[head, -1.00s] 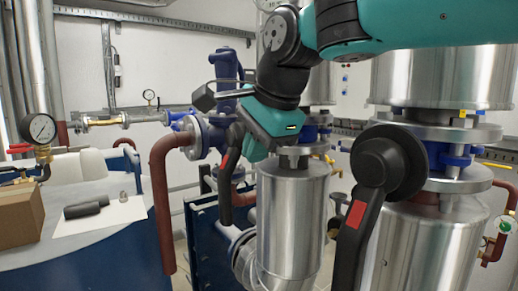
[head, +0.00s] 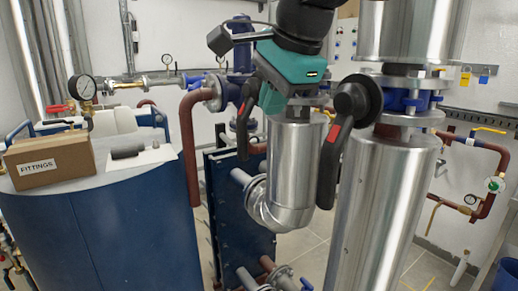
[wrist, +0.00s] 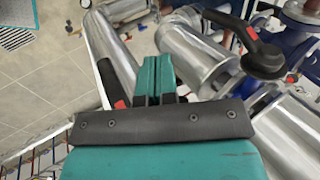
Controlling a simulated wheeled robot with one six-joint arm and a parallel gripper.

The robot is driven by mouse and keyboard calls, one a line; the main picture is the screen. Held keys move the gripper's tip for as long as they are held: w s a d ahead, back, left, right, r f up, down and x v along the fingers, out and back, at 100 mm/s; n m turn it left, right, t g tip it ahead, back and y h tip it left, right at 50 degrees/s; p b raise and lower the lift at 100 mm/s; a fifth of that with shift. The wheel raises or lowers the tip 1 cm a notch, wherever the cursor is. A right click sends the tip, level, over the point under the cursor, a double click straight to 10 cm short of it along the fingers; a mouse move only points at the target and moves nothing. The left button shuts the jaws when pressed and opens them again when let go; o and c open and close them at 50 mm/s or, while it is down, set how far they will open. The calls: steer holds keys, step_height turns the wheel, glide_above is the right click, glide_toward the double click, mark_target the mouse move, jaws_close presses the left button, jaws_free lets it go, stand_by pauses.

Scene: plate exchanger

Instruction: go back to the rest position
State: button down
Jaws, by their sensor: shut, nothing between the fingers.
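My gripper (head: 300,112) hangs from the teal wrist (head: 290,77) in the upper middle of the head view, in front of or above the silver insulated pipe (head: 290,165). In the wrist view its two teal fingers (wrist: 154,82) are together with nothing between them. A black lever with a red mark and a round hub (head: 357,100) stands just right of it. Another black lever with a red mark (head: 247,118) is just left of it. I cannot tell how far the fingertips are from the pipe.
A thick silver column (head: 385,210) stands close on the right. A blue plate exchanger (head: 240,205) is behind. A blue tank (head: 110,235) at left bears a FITTINGS box (head: 50,160) and a black cylinder (head: 127,151). Open tiled floor (wrist: 50,75) shows in the wrist view.

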steer(key=s+d+f+n+g, duration=0.1)
steer(key=s+d+f+n, duration=0.3)
steer(key=s+f+n, duration=0.2)
steer(key=s+d+f+n+g, duration=0.2)
steer(key=s+d+f+n, duration=0.2)
steer(key=s, duration=0.5)
steer(key=s+d+f+n+g+y, duration=0.1)
steer(key=s+d+f+n, duration=0.3)
steer(key=s+f+n, duration=0.3)
steer(key=shift+s+d+f+n+g, duration=0.15)
steer(key=shift+d+f+n+g, duration=0.25)
steer(key=shift+f+n, duration=0.4)
steer(key=shift+f, duration=0.15)
